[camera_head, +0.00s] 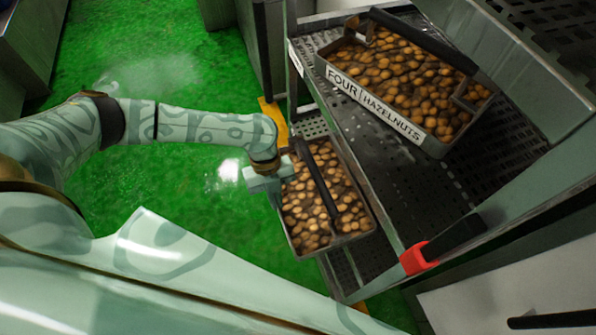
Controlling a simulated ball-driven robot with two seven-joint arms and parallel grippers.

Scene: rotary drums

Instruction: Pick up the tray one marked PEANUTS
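A metal tray of round brown nuts (296,243) is at the lower level of the rack, its left part jutting out over the green floor. No label shows on it from here, so I cannot read whether it is tray one or PEANUTS. A dark handle bar (318,180) runs across its top. My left gripper (283,168) is at the tray's upper left side, close to the handle's far end. Its fingertips are small and partly hidden, so I cannot tell whether they grip anything. My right gripper is out of view.
A second tray, labelled FOUR HAZELNUTS (375,104), sits on the upper rack shelf (385,185) to the right. A red-and-black handle (420,258) is on the rack's near side. Open green floor (165,60) lies to the left.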

